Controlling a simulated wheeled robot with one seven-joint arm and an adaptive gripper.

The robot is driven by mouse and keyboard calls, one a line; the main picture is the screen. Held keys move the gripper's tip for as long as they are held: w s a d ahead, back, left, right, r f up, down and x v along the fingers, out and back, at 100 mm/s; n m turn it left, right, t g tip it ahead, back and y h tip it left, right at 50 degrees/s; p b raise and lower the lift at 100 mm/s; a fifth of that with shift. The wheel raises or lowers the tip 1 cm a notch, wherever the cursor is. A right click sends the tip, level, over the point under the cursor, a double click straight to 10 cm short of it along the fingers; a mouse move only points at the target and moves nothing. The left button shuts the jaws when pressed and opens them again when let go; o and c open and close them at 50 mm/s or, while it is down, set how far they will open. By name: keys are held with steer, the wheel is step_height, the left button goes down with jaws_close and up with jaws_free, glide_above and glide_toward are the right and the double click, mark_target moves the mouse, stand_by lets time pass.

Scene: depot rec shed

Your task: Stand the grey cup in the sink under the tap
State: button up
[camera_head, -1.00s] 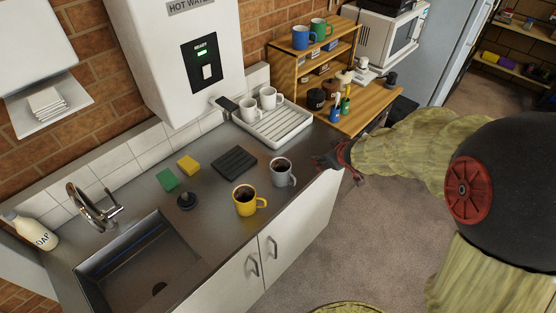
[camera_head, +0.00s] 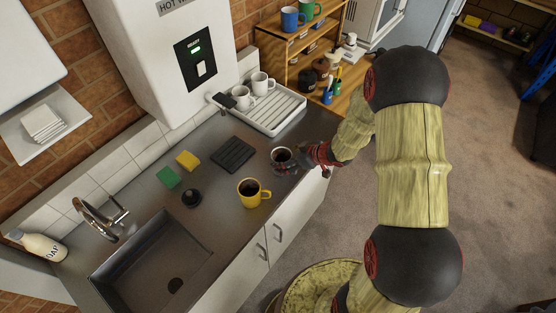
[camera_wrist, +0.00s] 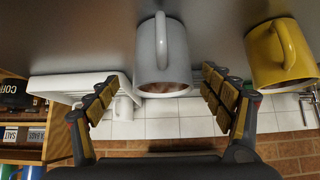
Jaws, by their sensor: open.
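The grey cup (camera_head: 283,156) stands upright on the counter near its front edge, with dark contents. In the wrist view the grey cup (camera_wrist: 164,58) is between the open fingers of my gripper (camera_wrist: 165,95), with a gap on both sides and its handle facing the camera. In the head view my gripper (camera_head: 290,165) is at the cup, partly hiding it. The empty sink (camera_head: 140,268) is at the lower left. The tap (camera_head: 98,215) stands behind it, its spout reaching toward the basin.
A yellow mug (camera_head: 250,192) with dark contents stands close left of the grey cup. A black plug (camera_head: 191,197), green sponge (camera_head: 168,177), yellow sponge (camera_head: 187,160) and black ribbed mat (camera_head: 233,154) lie on the counter. A white drying rack (camera_head: 275,115) holds two white mugs.

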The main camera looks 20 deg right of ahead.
mark_target(274, 159)
steer(key=x, duration=0.3)
steer(key=b+x, duration=0.1)
steer(key=x, duration=0.2)
steer(key=shift+s+a+f, duration=0.1)
steer(key=shift+s+f, duration=0.1)
steer(key=shift+f, duration=0.1)
steer(key=shift+w+a+f+b, duration=0.2)
steer(key=shift+w+f+b, duration=0.1)
steer(key=shift+w+f, duration=0.1)
steer(key=shift+r, duration=0.1)
steer(key=c, duration=1.8)
